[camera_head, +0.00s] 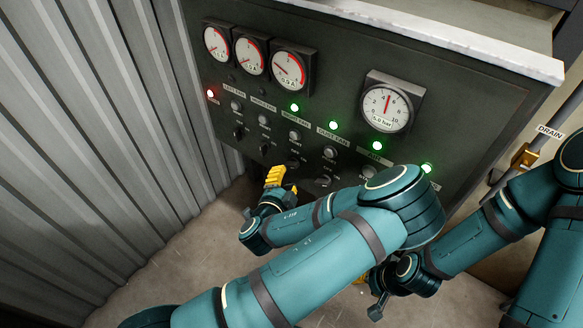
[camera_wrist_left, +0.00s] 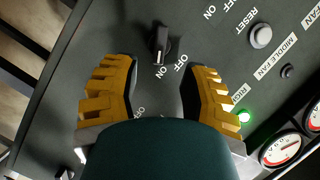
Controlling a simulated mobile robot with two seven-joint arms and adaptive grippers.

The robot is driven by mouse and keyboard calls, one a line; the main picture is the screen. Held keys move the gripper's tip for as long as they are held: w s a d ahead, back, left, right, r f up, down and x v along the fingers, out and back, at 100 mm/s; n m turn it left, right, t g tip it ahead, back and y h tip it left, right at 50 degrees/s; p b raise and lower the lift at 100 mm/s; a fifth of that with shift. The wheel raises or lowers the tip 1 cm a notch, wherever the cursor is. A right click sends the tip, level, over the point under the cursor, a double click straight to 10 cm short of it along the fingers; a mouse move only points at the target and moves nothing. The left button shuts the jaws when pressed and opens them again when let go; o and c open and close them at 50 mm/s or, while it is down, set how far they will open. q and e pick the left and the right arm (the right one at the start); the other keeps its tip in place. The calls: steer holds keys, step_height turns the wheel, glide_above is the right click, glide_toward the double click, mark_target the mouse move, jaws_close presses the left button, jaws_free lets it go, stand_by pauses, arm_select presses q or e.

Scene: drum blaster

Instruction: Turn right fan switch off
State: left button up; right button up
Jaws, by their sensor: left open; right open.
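The right fan switch (camera_head: 293,163) is a dark rotary knob below the RIGHT FAN label on the dark control panel (camera_head: 456,110). In the left wrist view the black knob (camera_wrist_left: 160,42) has its white mark toward ON. The green right fan lamp (camera_head: 294,107) is lit and also shows in the wrist view (camera_wrist_left: 243,116). My left gripper (camera_head: 275,175) is open in front of the panel. Its yellow fingers (camera_wrist_left: 158,67) are spread, with the knob between and slightly beyond their tips; contact is not visible.
Neighbouring knobs and reset buttons (camera_head: 264,119) sit close by in rows. Gauges (camera_head: 386,106) are above them. A corrugated metal wall (camera_head: 100,130) stands at the left. A drain valve (camera_head: 525,157) is at the right. Bare floor (camera_head: 165,265) lies below.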

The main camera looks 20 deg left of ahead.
mark_target(291, 168)
arm_select(q)
steer(key=w, duration=0.3)
steer(key=w+f, duration=0.1)
steer(key=w, duration=0.3)
steer(key=shift+w+f+b, duration=0.1)
steer(key=shift+f+b, duration=0.1)
steer(key=shift+b, duration=0.1)
steer(key=shift+o, duration=0.2)
jaws_close()
